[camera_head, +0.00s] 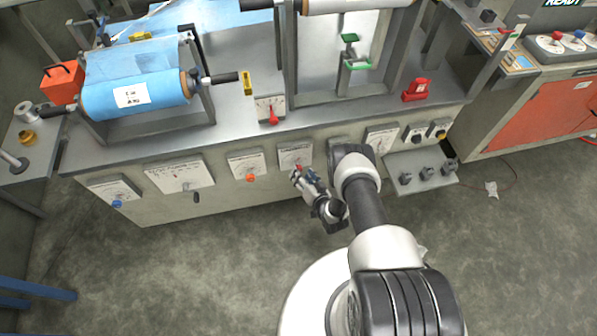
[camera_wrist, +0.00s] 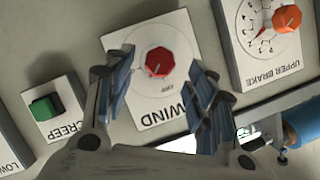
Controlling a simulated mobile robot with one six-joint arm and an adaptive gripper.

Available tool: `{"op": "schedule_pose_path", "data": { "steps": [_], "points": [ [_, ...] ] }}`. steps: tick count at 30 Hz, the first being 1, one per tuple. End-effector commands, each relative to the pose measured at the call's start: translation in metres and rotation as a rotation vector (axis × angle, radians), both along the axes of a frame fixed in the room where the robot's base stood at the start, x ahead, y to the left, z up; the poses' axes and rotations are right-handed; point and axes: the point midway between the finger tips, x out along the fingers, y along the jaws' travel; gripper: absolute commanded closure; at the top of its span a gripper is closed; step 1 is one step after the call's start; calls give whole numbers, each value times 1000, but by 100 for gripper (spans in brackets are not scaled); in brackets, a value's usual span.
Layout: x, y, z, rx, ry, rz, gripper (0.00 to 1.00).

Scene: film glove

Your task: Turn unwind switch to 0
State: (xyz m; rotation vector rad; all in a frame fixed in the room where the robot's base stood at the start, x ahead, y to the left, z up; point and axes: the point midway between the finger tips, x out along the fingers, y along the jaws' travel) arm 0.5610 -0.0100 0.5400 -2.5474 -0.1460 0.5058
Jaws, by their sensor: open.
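A red knob (camera_wrist: 160,62) sits on a white plate (camera_wrist: 140,35) in the wrist view. The plate's label appears upside down and ends in "WIND"; its first letters are hidden behind a finger. My gripper (camera_wrist: 163,66) is open, with one finger on each side of the knob and visible gaps between. The knob's pointer direction is hard to read. In the head view my gripper (camera_head: 297,174) is at the front panel, just below the white plate (camera_head: 294,153), and mostly covers the knob.
A green button (camera_wrist: 43,107) marked CREEP and an orange UPPER BRAKE dial (camera_wrist: 287,18) flank the plate in the wrist view. In the head view, another plate with an orange knob (camera_head: 250,177) is to the left. A grey shelf with knobs (camera_head: 420,184) juts out at right.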

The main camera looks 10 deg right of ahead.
Motion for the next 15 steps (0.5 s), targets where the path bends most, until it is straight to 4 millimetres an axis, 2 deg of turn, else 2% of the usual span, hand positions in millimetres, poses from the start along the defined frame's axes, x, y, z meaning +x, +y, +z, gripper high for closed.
{"op": "schedule_pose_path", "data": {
  "steps": [1, 6, 15],
  "points": [
    [10, 2, -6, 0, -3, 1, 49],
    [32, 7, -14, 0, -1, -1, 49],
    [44, 9, -16, 1, 1, -2, 49]
  ]
}}
